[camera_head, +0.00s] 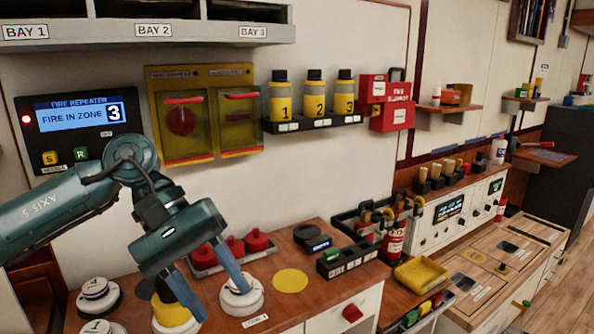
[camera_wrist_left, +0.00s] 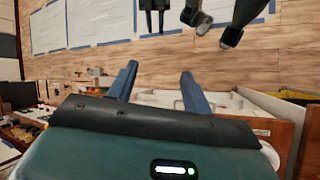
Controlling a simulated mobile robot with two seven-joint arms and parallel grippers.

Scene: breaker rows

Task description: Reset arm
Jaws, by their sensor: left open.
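My left arm comes in from the left in the head view, bent at the elbow in front of the wall panel. My left gripper (camera_head: 221,302) points down over the wooden counter with its two blue fingers spread apart. Nothing is held between them. A yellow-and-white round piece (camera_head: 173,312) is partly behind the left finger, and a white round piece (camera_head: 241,294) is beside the right finger; I cannot tell if either is touched. In the left wrist view the gripper (camera_wrist_left: 159,72) also shows open and empty, with wood planks beyond. I do not make out my right gripper.
The fire repeater panel (camera_head: 74,120) reads "FIRE IN ZONE 3". Red knobs (camera_head: 235,246) stand on a tray behind the gripper. A yellow disc (camera_head: 290,281) lies flat on the counter. Numbered bottles (camera_head: 314,97) stand on a wall shelf. A yellow tray (camera_head: 424,273) is farther right.

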